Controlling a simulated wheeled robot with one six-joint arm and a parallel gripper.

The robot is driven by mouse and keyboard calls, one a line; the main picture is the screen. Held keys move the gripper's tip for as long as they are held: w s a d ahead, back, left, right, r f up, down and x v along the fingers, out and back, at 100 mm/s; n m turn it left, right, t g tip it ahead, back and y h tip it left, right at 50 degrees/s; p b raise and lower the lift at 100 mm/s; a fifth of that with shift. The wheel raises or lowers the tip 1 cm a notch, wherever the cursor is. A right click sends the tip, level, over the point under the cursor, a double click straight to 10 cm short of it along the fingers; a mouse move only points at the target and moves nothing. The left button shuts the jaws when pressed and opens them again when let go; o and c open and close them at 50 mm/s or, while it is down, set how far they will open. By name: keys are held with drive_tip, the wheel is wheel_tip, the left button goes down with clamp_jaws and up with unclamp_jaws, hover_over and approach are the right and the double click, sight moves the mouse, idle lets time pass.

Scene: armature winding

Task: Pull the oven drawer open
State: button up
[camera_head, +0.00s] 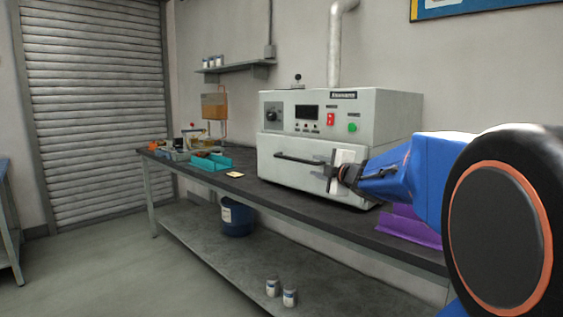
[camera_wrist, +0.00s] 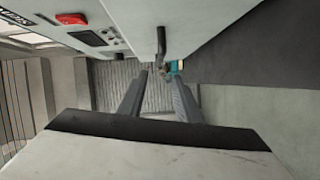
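The oven (camera_head: 385,110) is a light grey box on the bench, with a control panel above its drawer front (camera_head: 285,172). The drawer front sits flush with the body, so the drawer looks closed. A dark horizontal bar handle (camera_head: 298,159) crosses it; in the wrist view the handle (camera_wrist: 161,42) shows nearly end-on. My gripper (camera_head: 331,178) is at the handle's right end, close to the drawer front. In the wrist view my gripper (camera_wrist: 159,72) has its two dark fingers apart, with the handle ahead near the gap. Whether they touch the handle I cannot tell.
The dark bench top (camera_head: 259,191) holds a teal tray (camera_head: 211,162) left of the oven and a purple object (camera_head: 408,226) under my arm. A blue container (camera_head: 237,219) and two small cans (camera_head: 281,292) stand on the lower shelf. The floor in front is clear.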

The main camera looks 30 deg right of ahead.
sight(296, 160)
drive_tip(key=w, duration=1.1)
drive_tip(key=w+f, duration=0.1)
drive_tip(key=w, duration=0.5)
drive_tip(key=shift+w+d+f, duration=0.1)
drive_tip(key=shift+w+d, duration=0.05)
drive_tip(key=shift+w, duration=0.15)
clamp_jaws()
